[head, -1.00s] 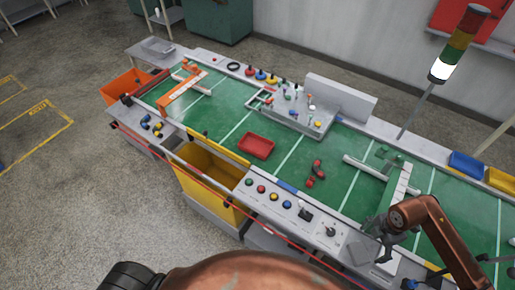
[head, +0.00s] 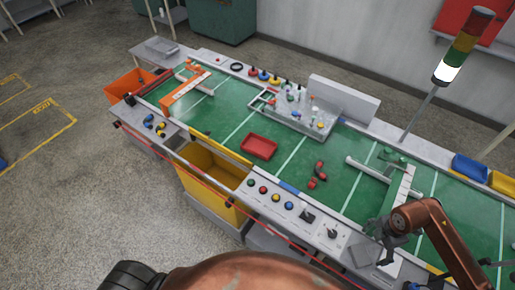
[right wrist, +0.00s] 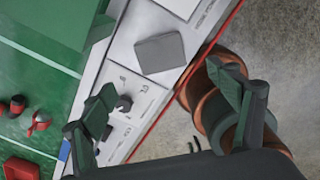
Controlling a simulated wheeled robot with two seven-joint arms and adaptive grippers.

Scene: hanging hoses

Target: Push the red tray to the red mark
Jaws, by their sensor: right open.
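The red tray (head: 259,146) lies on the green belt-like table top (head: 226,118), left of a white cross line. Its corner also shows at the lower left of the right wrist view (right wrist: 20,168). My right gripper (head: 384,230) is at the right part of the table near its front edge, well apart from the tray. In the right wrist view its fingers (right wrist: 165,80) are spread wide with nothing between them, above the front control panel. I cannot make out a red mark on the table top. My left gripper is not in view.
A red-and-dark part (head: 318,174) lies right of the tray. A white bar gate (head: 402,195) stands near my right gripper. A fixture with bottles (head: 297,110) is behind the tray. A yellow bin (head: 212,180) is in front. An orange gate (head: 186,92) stands at the left.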

